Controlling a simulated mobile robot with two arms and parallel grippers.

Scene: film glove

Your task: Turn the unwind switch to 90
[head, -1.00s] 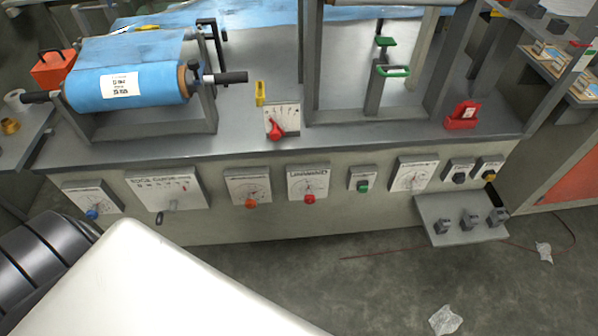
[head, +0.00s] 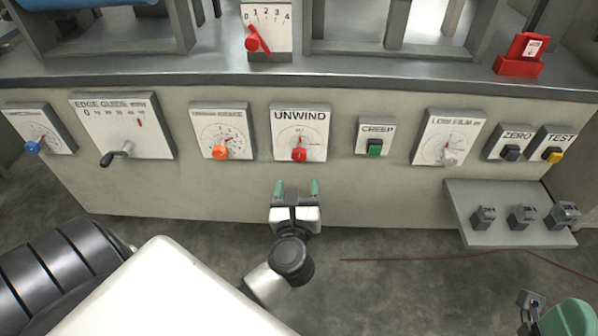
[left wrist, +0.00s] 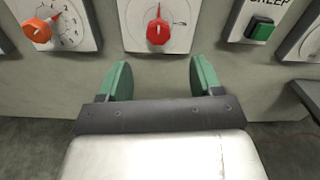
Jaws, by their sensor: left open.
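The UNWIND panel (head: 299,121) is a white plate on the machine's front with a dial and a red knob (head: 299,155) low on it. In the left wrist view the red knob (left wrist: 158,32) sits ahead of the fingers, with its thin tip pointing up. The dial's numbers are too small to read. My left gripper (head: 297,187) is open and empty, just below the UNWIND panel in the head view, its green fingers (left wrist: 158,80) apart and not touching the knob.
An orange-knob dial (head: 219,152) and the EDGE GUIDE panel (head: 122,127) are left of UNWIND. The green CREEP button (head: 375,147) and LOW FILM dial (head: 449,138) are right. A grey shelf (head: 470,233) with switches juts out at lower right.

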